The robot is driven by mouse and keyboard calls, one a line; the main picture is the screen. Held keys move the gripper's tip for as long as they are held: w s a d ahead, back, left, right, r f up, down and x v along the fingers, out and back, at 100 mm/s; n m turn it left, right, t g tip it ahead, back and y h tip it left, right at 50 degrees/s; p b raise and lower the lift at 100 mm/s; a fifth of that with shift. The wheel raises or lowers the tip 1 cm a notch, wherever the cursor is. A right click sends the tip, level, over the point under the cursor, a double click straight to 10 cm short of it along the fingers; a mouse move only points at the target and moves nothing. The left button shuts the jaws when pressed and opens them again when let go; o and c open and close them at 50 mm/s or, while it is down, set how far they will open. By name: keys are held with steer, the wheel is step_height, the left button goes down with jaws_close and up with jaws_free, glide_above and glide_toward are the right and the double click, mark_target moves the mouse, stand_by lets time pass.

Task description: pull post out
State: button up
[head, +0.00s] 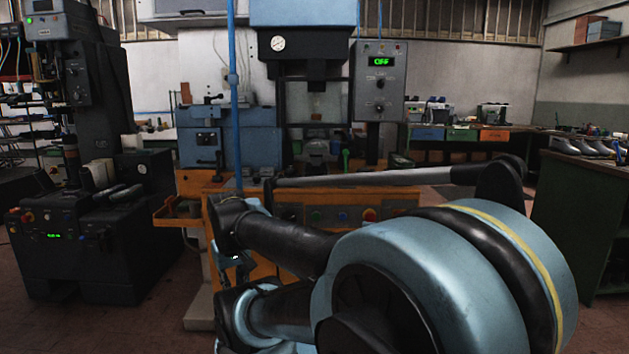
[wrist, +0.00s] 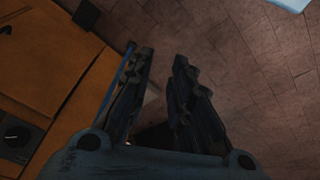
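A thin blue upright pole (head: 234,95) runs from the top of the head view down in front of the press, to the orange bench. I cannot tell for certain that it is the post; no other clear post shows. In the head view my gripper (head: 236,268) is small and dark, low beside the front left of the orange bench, partly hidden by my arm. No post shows between the fingers.
The orange bench (wrist: 40,50) edge lies close left of the fingers; the tiled floor (wrist: 240,60) is clear to the right. The heel press (head: 303,45) and its control box (head: 380,85) stand behind. A black machine (head: 90,225) is at left, a green bench (head: 580,190) at right.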

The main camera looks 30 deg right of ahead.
steer(key=w+d+r+n+t+h, duration=0.15)
steer(key=w+d+r+h, duration=0.3)
steer(key=w+d, duration=0.5)
steer(key=w+d+r+n+t+h, duration=0.1)
steer(key=w+d+r+t+h, duration=0.15)
steer(key=w+d+r, duration=0.5)
steer(key=n+t+h, duration=0.3)
steer(key=n+h, duration=0.2)
steer(key=n, duration=0.1)
glide_toward(314, 177)
steer(key=shift+m, duration=0.25)
steer(key=x, duration=1.1)
